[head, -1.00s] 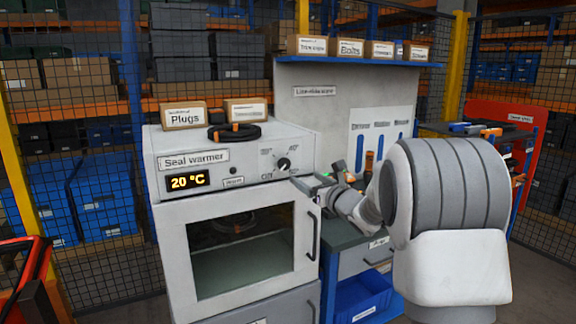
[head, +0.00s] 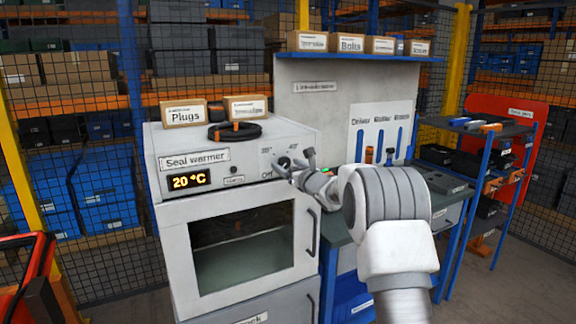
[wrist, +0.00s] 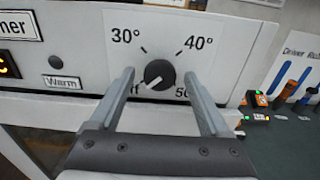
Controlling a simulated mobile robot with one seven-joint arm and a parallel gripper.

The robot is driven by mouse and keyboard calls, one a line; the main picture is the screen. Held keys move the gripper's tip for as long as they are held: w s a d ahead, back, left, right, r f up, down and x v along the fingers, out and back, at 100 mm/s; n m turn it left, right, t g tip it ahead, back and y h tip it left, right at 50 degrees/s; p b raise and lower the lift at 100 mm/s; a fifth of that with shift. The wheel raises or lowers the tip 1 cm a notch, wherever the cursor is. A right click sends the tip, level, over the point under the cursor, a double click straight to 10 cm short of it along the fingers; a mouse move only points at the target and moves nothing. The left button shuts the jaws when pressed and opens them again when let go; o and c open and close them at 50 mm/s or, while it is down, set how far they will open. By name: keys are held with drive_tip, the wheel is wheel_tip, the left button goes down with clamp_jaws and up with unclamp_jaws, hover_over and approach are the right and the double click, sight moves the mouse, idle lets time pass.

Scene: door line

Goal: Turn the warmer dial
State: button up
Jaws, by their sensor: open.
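The seal warmer (head: 228,225) is a white box with a glass door, and its display (head: 189,181) reads 20 °C. Its dial (wrist: 159,74) is a round black knob with a white pointer line, among the marks 30°, 40°, 50 and a partly hidden Off. The pointer aims down and left, toward Off. My gripper (wrist: 160,90) is open, with one finger on each side of the dial in the wrist view; I cannot tell whether either touches it. In the head view my gripper (head: 296,165) is at the front panel and partly hides the dial.
A Plugs box (head: 183,112), another box and a black coil (head: 234,131) lie on top of the warmer. The door handle (head: 312,233) sticks out below my gripper. A workbench (head: 338,232) stands to the right, with a tool board (head: 381,128) behind it.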

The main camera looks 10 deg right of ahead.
clamp_jaws()
idle(0.4)
drive_tip(key=shift+f, duration=0.1)
